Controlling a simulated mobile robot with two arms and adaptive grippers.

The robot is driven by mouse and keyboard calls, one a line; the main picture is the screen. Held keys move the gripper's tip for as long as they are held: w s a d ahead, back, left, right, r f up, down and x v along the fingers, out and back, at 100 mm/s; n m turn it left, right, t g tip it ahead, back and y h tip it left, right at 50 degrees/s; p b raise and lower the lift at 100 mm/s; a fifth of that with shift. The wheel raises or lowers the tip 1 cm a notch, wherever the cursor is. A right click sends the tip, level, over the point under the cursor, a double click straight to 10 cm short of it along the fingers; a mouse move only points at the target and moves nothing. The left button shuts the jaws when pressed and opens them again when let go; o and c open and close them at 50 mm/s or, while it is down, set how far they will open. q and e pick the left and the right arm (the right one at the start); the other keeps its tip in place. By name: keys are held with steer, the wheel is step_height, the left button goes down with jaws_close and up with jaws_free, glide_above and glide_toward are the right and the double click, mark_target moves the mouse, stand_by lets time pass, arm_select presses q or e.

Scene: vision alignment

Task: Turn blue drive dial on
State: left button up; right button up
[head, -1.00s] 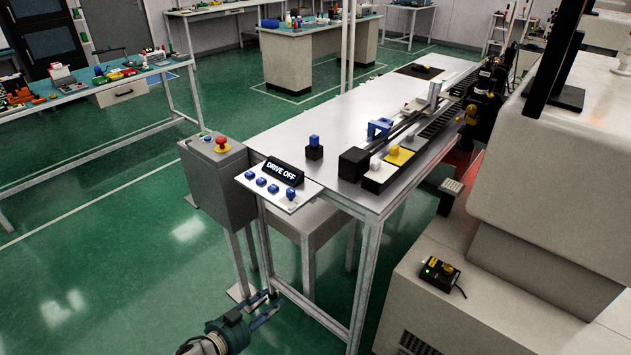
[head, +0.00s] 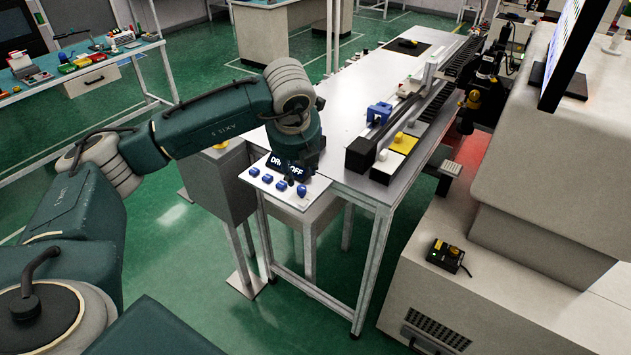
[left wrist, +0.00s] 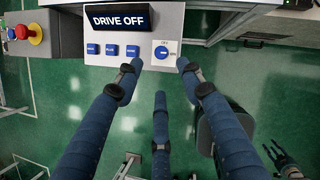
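The blue drive dial (left wrist: 161,52) is a blue knob on a white plate at the right end of the control panel, in line with three blue buttons (left wrist: 112,50). In the head view the dial (head: 301,190) shows at the panel's front right. A black sign (left wrist: 131,18) above reads DRIVE OFF. My left gripper (left wrist: 159,70) is open and empty, its fingers spread just in front of the dial, with two tips on either side of it and one below. In the head view my left wrist partly covers the sign. My right gripper (left wrist: 276,150) shows small at the lower right, fingers apart.
A grey box with a red emergency knob (left wrist: 21,32) stands just left of the panel. A metal worktable (head: 350,100) with a rail and blue and yellow parts (head: 403,142) lies behind it. A large white machine (head: 540,170) stands at the right. Green floor is open in front.

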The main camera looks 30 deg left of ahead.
arm_select(q)
steer(key=p, duration=0.2)
glide_above(301, 188)
steer(key=s+d, duration=0.1)
steer(key=s, duration=0.1)
step_height(301, 188, down, 4)
steer(key=p+x, duration=0.1)
steer(key=x, duration=0.3)
steer(key=shift+s+d+f, duration=0.1)
steer(key=shift+s+f, duration=0.05)
steer(key=shift+f, duration=0.05)
steer(key=shift+w+f, duration=0.2)
steer(key=shift+f, duration=0.6)
steer(key=c, duration=1)
arm_select(e)
steer(key=r, duration=0.3)
steer(key=shift+w+d+r, duration=0.35)
steer(key=shift+d, duration=0.05)
